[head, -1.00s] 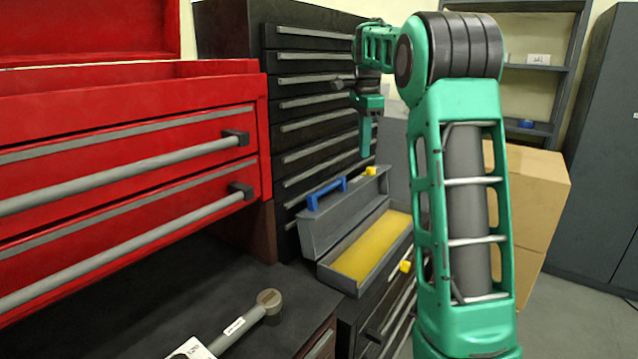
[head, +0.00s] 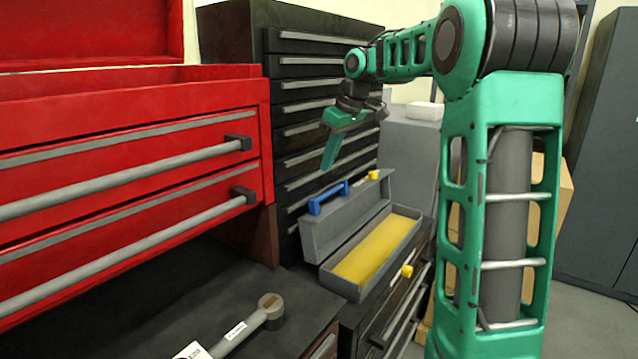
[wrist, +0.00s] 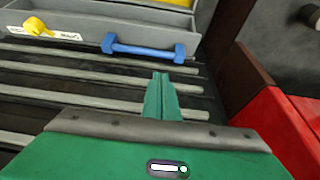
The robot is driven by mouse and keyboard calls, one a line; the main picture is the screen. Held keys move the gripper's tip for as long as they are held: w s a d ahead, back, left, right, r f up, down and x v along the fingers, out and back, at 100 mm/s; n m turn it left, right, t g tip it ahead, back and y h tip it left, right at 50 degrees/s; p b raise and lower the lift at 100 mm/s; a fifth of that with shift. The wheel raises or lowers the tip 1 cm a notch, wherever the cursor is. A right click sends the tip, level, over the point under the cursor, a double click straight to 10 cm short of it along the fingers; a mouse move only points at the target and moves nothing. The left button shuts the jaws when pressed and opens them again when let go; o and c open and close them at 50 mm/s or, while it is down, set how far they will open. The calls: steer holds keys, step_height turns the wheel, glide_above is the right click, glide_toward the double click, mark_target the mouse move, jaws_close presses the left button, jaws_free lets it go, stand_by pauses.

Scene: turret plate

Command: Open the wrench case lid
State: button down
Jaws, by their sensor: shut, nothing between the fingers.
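The grey wrench case (head: 364,285) stands on the dark cabinet, with its yellow-lined tray showing. Its lid (head: 345,219) stands raised along the back side, tilted up from the tray. A blue handle (head: 328,197) and a yellow latch (head: 373,175) are on the lid. The lid also shows in the wrist view (wrist: 90,24), with the blue handle (wrist: 146,48) ahead of my fingers. My gripper (head: 328,166) is shut and empty, above and behind the lid, apart from it. It also shows in the wrist view (wrist: 161,80).
Black drawers (head: 305,103) stand behind the case. A red tool chest (head: 130,165) is on the left. A wrench (head: 262,315) lies on the dark worktop (head: 180,300). Cardboard boxes (head: 566,195) are behind my arm.

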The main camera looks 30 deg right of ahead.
glide_above(331, 210)
steer(key=w+a, duration=0.2)
steer(key=w, duration=0.2)
step_height(331, 210, down, 9)
steer(key=shift+w+d+f, duration=0.1)
steer(key=shift+w, duration=0.05)
steer(key=shift+t, duration=0.6)
steer(key=shift+s+d+r, duration=0.15)
steer(key=shift+s+d, duration=0.15)
steer(key=shift+s, duration=0.4)
steer(key=shift+s+d+r, duration=0.1)
steer(key=shift+s+d, duration=0.25)
steer(key=shift+s, duration=0.35)
steer(key=shift+s+d+r, duration=0.15)
steer(key=shift+s+d, duration=0.15)
steer(key=shift+s, duration=0.4)
